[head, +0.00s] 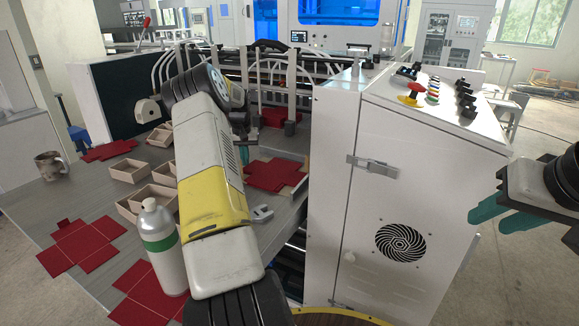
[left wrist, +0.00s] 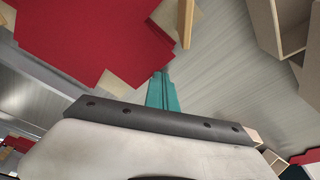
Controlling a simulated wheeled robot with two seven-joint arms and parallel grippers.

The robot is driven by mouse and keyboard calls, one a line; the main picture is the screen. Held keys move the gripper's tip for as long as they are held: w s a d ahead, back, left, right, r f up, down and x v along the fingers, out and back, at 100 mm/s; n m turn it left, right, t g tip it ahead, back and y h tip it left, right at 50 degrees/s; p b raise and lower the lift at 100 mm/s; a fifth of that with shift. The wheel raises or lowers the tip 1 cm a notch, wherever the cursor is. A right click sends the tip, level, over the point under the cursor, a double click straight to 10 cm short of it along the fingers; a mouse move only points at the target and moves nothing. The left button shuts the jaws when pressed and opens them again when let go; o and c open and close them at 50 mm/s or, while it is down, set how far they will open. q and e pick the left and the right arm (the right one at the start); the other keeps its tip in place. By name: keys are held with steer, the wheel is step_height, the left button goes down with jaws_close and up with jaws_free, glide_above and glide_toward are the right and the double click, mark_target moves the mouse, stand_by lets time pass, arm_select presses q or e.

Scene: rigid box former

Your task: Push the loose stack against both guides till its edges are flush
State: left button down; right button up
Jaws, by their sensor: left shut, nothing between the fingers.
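The stack of red cross-shaped blanks (head: 268,174) lies on the table right of my left arm, by the machine cabinet. Pale wooden guide strips (head: 299,187) show along its far and right sides. Whether its edges are flush with them cannot be told. In the left wrist view the red stack (left wrist: 95,40) fills the upper left, with pale pieces at its edges. My left gripper (head: 252,136) is shut and empty near the stack's far left; its teal fingers (left wrist: 160,90) point toward the stack's edge, contact unclear. My right gripper (head: 505,212) is open and empty, away from the table at the right.
A white and green bottle (head: 158,245) stands at the table's front. Open wooden boxes (head: 130,171) and loose red blanks (head: 82,245) lie at the left, with a metal mug (head: 50,166). The white cabinet (head: 400,190) blocks the table's right side.

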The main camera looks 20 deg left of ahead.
arm_select(q)
steer(key=shift+d+r, duration=0.1)
stand_by(0.5)
step_height(320, 180, up, 9)
steer(key=a, duration=0.1)
stand_by(0.8)
steer(key=shift+a, duration=0.1)
